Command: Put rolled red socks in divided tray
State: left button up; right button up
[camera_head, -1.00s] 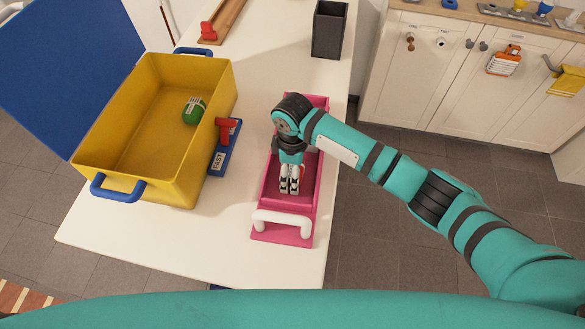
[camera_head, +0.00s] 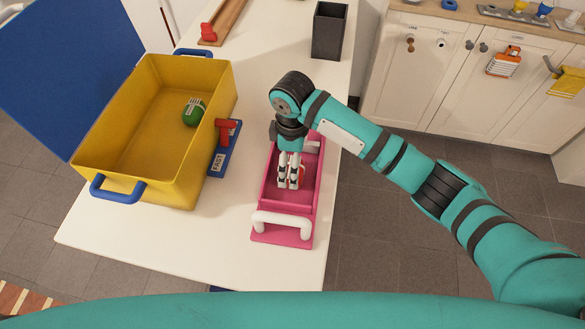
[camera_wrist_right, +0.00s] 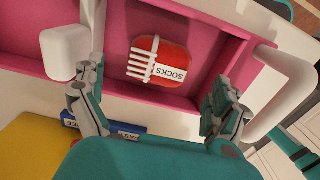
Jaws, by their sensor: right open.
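The rolled red socks (camera_wrist_right: 157,62), with a white "SOCKS" label and white stripes, lie in a compartment of the pink divided tray (camera_wrist_right: 205,30). In the head view the socks (camera_head: 301,173) show partly beside my fingers, inside the pink tray (camera_head: 264,203) on the white table. My right gripper (camera_head: 288,172) points down over that compartment. In the right wrist view my right gripper (camera_wrist_right: 157,90) is open, its fingers wide apart with the socks between and beyond them, apart from both. The gripper and wrist hide part of the tray. My left gripper is not in view.
A yellow bin (camera_head: 88,148) with blue handles stands left of the tray and holds a green round item (camera_head: 193,112). A blue "FAST" block with a red lever (camera_head: 227,135) stands between them. A dark square container (camera_head: 329,30) stands at the back.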

notch_tip(320, 180, up, 7)
dwell(0.3)
jog(key=shift+f, duration=0.2)
